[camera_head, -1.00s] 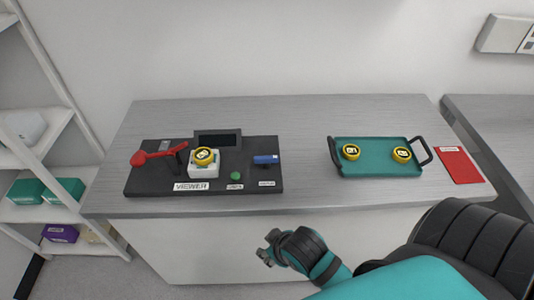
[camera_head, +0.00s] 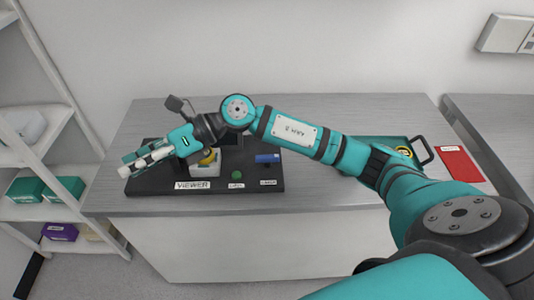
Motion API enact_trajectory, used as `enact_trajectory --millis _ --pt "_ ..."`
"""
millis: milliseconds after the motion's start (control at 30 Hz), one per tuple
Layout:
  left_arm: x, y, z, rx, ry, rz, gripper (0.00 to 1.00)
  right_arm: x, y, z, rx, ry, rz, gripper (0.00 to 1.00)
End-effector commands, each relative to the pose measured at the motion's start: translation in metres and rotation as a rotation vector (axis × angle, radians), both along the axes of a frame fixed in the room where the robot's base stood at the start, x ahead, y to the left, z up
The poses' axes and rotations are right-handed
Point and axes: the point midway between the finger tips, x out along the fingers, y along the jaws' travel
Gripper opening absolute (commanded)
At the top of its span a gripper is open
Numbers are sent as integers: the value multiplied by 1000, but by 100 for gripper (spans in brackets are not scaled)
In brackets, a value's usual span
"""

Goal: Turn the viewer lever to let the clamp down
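The viewer (camera_head: 240,189) is a dark flat unit at the left of the bench, with a "VIEWER" label on its front. My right arm reaches across it, and my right gripper (camera_head: 135,163) is over its left end, where the red lever is hidden. I cannot make out whether the fingers are apart or closed, or whether they touch the lever. A yellow round piece (camera_head: 210,157) shows in part on the white block (camera_head: 205,171), under my wrist. The clamp is not clearly visible behind the arm. My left gripper is not in view.
A green button (camera_head: 237,175) and a blue piece (camera_head: 267,158) are on the viewer's right part. A teal tray (camera_head: 400,142) stands partly behind my forearm, with a yellow round piece showing. A red mat (camera_head: 459,164) lies at the right. Shelves stand at the left.

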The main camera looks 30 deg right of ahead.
Motion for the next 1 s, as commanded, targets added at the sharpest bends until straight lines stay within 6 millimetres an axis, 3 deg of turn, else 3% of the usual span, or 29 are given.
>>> enact_trajectory --millis 100,167,200,300,433,533,667,1000 --pt "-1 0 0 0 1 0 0 17 -67 -37 -454 -131 120 38" --pt "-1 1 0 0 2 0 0 25 -114 -48 -675 -150 159 38" --pt "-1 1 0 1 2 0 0 30 -147 -51 -811 -147 175 38" --pt "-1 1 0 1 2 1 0 37 -223 -45 -1088 -104 193 38" --pt "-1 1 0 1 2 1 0 34 -290 -28 -1303 -25 189 38" --pt "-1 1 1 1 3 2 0 31 -311 -21 -1370 10 187 38" --pt "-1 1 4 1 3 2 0 29 -316 -27 -1387 23 191 38" --pt "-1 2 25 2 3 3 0 28 -315 -92 -1383 24 192 38"
